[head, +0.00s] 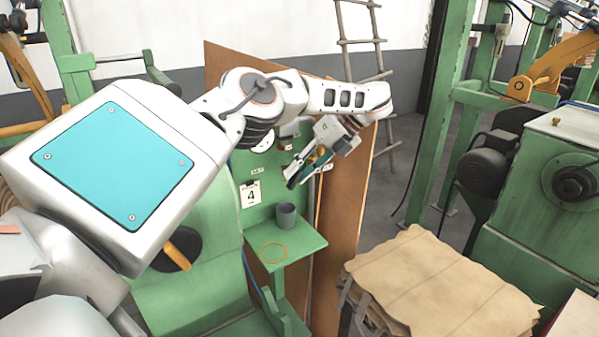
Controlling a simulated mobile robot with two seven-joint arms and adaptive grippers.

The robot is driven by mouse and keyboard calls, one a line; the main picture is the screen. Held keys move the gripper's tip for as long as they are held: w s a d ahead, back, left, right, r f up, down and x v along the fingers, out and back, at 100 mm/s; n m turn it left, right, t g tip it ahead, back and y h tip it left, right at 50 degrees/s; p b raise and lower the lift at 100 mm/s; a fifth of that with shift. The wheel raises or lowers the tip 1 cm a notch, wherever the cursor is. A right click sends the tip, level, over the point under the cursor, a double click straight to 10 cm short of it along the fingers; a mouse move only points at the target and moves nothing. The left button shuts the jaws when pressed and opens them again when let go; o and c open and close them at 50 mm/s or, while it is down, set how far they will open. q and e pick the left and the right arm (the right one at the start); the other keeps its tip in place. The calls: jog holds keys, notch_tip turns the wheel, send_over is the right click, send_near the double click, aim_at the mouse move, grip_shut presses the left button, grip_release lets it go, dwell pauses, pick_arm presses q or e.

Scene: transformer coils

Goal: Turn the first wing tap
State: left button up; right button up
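My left arm reaches over from the left, and my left gripper (302,171) points down and left in front of the green panel (240,160). Small brass and teal bits show at its fingers, and I cannot tell whether they belong to a wing tap or to the gripper. A small grey fitting (287,146) on the panel sits just above and left of the fingers. No wing tap can be clearly made out; the gripper and wrist cover part of the panel. Whether the fingers are open or shut is too small to tell. My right gripper is out of view.
Below the panel, a green shelf (300,246) holds a grey cup (286,217) and bears an orange ring mark (274,253). A card with a 4 (250,194) hangs on the panel. A brown board (345,215) stands behind. A stack of brown sheets (440,285) lies at lower right.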

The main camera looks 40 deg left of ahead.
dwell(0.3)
pick_arm(q)
jog(key=shift+s+t, duration=0.1)
jog(key=shift+t, duration=0.2)
